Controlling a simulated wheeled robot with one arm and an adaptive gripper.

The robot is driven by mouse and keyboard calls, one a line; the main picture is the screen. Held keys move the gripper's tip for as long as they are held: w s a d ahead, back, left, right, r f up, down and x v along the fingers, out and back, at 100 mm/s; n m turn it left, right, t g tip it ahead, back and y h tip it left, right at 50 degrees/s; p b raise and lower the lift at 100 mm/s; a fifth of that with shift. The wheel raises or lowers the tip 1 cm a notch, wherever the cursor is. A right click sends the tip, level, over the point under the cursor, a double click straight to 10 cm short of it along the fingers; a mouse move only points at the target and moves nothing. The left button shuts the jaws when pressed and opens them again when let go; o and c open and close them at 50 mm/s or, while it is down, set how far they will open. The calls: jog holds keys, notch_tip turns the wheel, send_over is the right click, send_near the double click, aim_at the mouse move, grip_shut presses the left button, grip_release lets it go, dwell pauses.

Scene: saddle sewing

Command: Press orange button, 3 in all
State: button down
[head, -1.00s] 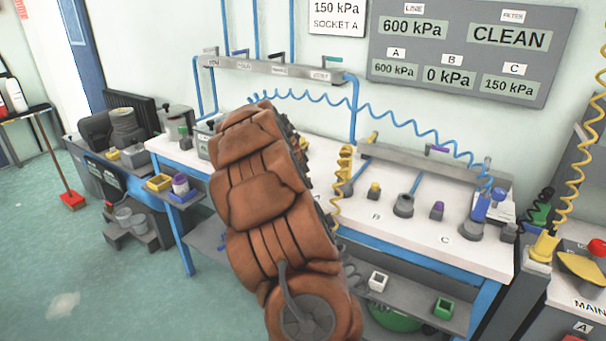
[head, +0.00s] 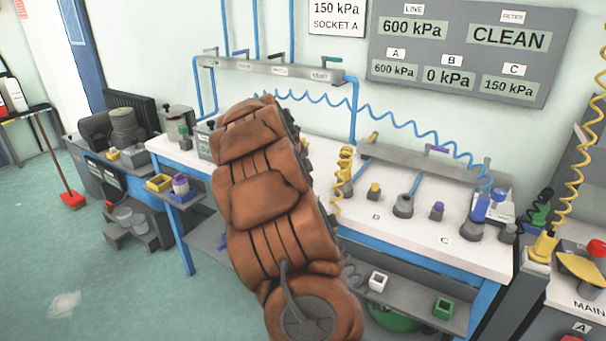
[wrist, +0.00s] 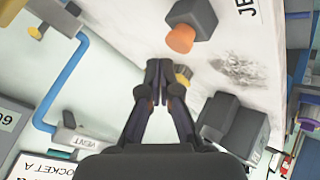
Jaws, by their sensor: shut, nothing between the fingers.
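The orange button (wrist: 181,39) sits on a dark grey block (wrist: 196,16) on the white bench top in the wrist view. My gripper (wrist: 158,68) is shut and empty, with its fingertips below and a little left of the button in the picture. A gap shows between the fingertips and the button. In the head view my brown-covered arm stands in front of the bench and hides both my gripper and the orange button.
A yellow part (wrist: 183,77) shows just right of my fingertips. A grey box (wrist: 232,125) stands lower right. The bench (head: 440,238) carries several fittings and coiled hoses. A wall panel (head: 470,50) reads 600 kPa, CLEAN, A 600, B 0, C 150.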

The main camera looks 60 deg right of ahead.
jog(key=shift+r+p, duration=0.6)
jog(key=shift+r, duration=1.75)
